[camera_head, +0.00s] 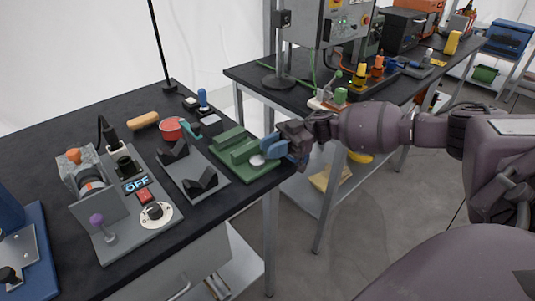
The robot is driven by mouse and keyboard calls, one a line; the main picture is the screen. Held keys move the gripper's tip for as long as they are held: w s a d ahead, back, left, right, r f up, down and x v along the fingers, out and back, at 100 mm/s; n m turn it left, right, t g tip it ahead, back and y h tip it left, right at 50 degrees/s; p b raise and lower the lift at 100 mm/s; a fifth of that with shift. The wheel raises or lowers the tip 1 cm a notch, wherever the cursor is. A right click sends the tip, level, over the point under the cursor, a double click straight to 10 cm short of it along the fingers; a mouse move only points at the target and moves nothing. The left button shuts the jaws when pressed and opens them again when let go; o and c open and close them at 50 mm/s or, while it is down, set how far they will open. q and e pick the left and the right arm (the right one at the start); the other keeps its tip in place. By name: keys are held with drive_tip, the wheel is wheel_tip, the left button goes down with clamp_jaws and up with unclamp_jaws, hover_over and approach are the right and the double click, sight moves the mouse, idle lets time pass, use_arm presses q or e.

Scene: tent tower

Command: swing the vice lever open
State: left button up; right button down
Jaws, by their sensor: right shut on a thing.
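The green vice (240,152) sits near the right end of the black workbench, with a pale round part on its near right side. My right gripper (274,147) comes in from the right at the vice's right end. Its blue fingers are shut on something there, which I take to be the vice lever. The lever itself is hidden behind the fingers, so its angle cannot be told. My left gripper is not in view.
Left of the vice on the workbench (50,150) stand a grey cradle (190,178), a red round container (172,129) and a grey control unit with an OFF sign (136,184). A second bench with a control box (337,22) stands behind. A floor gap separates the benches.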

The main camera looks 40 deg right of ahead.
drive_tip(key=shift+w+f+n+g+b, duration=0.1)
drive_tip(key=shift+w+n+g+b, duration=0.1)
drive_tip(key=shift+n+g+b, duration=0.3)
drive_tip(key=shift+w+f+n+g+b, duration=0.15)
drive_tip(key=shift+n+g+b, duration=0.15)
drive_tip(key=shift+g, duration=0.4)
drive_tip(key=shift+r, duration=0.2)
drive_tip(key=shift+r+g, duration=0.1)
drive_tip(key=shift+g, duration=0.2)
drive_tip(key=c, duration=0.9)
unclamp_jaws()
drive_tip(key=shift+s, duration=0.1)
drive_tip(key=shift+c, duration=0.2)
drive_tip(key=shift+r, duration=0.25)
